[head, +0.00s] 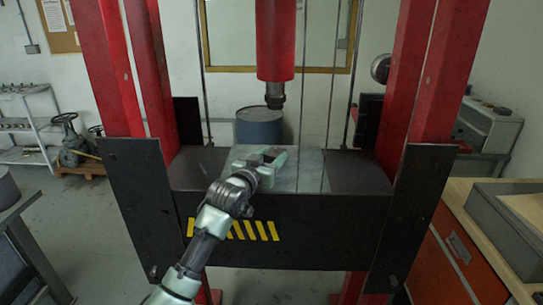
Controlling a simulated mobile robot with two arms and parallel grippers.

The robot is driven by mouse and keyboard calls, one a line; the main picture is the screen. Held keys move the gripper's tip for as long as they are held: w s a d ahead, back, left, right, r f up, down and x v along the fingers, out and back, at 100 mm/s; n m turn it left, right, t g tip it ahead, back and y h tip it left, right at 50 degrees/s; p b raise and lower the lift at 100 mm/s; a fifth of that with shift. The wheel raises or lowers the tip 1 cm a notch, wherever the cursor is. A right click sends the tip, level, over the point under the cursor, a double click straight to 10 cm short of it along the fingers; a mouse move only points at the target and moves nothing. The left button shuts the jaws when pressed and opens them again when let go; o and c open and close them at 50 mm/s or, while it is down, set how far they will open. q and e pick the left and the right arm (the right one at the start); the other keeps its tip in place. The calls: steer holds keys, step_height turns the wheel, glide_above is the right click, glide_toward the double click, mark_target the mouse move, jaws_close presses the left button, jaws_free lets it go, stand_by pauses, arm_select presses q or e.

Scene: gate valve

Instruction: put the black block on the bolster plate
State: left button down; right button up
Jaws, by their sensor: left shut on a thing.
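The bolster plate (309,172) is a grey metal slab lying on the dark bed of the red press. My left gripper (274,158) reaches in from the front over the left and middle part of the plate. It is shut on the black block (269,154), of which only a small dark part shows between the fingers. I cannot tell whether the block touches the plate or is held just above it. My right gripper is not in view.
The red press ram (276,40) with its dark tip hangs above the plate. Red posts (428,80) stand on both sides. A blue drum (259,127) stands behind. A workbench with a grey tray (506,222) is at the right.

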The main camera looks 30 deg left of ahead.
arm_select(q)
steer(key=c, duration=0.7)
jaws_free()
steer(key=shift+f, duration=0.15)
steer(key=shift+s, duration=0.15)
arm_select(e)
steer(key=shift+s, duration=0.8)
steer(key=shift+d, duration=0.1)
arm_select(q)
steer(key=shift+s, duration=0.25)
steer(key=s+b, duration=0.1)
steer(key=s, duration=0.2)
steer(key=s+d+b, duration=0.1)
steer(key=s, duration=0.3)
steer(key=s+b, duration=0.1)
steer(key=s, duration=0.2)
steer(key=shift+s+d+r, duration=0.15)
steer(key=shift+d+r, duration=0.1)
steer(key=shift+d, duration=0.1)
steer(key=shift+s+d+r, duration=0.1)
steer(key=shift+s+r, duration=0.05)
steer(key=shift+s, duration=0.35)
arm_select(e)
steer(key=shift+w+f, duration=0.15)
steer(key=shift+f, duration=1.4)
